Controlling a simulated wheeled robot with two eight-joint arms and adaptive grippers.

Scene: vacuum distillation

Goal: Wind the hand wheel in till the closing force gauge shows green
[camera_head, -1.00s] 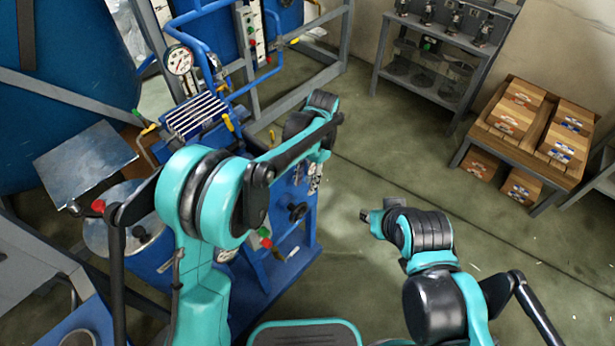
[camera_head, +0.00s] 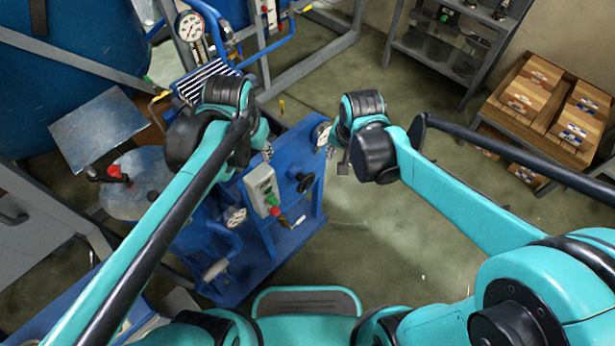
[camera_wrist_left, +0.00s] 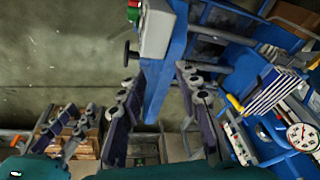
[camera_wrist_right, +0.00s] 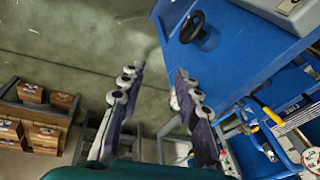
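The black hand wheel (camera_head: 300,181) is on the near face of the blue machine (camera_head: 262,258). It also shows in the left wrist view (camera_wrist_left: 131,53), nearly edge-on, and in the right wrist view (camera_wrist_right: 193,27). A small round gauge (camera_head: 322,133) sits on the machine's top right; its reading is too small to tell. My left gripper (camera_wrist_left: 156,80) is open, its fingers either side of the blue frame in its view; contact cannot be told. My right gripper (camera_wrist_right: 157,80) is open and empty, apart from the wheel. In the head view my arms partly hide both grippers.
A grey control box (camera_head: 262,188) with green and red buttons sits left of the wheel. Another dial (camera_head: 236,218) is lower left. A large pressure gauge (camera_head: 190,26) stands behind. Crates (camera_head: 550,100) and a rack (camera_head: 440,45) stand right. Floor right of the machine is free.

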